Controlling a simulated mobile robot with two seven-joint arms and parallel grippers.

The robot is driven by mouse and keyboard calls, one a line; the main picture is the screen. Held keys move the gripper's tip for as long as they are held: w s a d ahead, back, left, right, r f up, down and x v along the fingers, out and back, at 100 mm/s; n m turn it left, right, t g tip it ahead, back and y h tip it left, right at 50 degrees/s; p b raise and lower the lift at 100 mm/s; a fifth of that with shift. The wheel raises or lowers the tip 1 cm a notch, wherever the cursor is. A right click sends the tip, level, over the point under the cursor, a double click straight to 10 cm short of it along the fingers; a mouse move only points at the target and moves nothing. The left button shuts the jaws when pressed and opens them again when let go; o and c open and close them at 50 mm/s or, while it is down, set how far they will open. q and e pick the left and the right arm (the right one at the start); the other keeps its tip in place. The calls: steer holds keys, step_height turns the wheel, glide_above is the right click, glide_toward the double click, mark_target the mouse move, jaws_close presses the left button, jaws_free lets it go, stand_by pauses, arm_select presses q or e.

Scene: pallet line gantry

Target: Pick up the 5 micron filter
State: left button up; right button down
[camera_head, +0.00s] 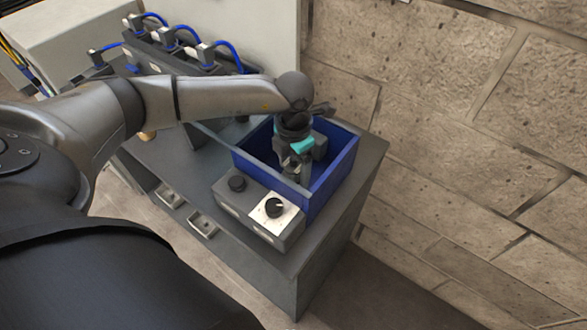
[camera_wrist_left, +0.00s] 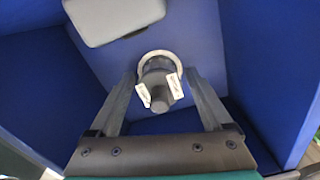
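A dark grey cylindrical filter (camera_wrist_left: 158,68) with a pale ring at its far end and white labels stands in a blue bin (camera_head: 333,186). The labels are too small to read, so I cannot tell its micron rating. My left gripper (camera_head: 292,172) is lowered into the bin, pointing down. In the left wrist view its two fingers (camera_wrist_left: 160,78) are apart, one on each side of the filter, with gaps visible between. In the head view the gripper and bin wall hide the filter. My right gripper is not in view.
A light grey rounded block (camera_wrist_left: 112,18) lies in the bin beyond the filter. A control box (camera_head: 258,212) with knobs stands against the bin's near side on the grey cabinet (camera_head: 340,225). Blue-cabled fittings (camera_head: 180,45) stand behind my arm. A stone wall (camera_head: 450,130) is at right.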

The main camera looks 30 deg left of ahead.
arm_select(q)
jaws_close()
stand_by(0.4)
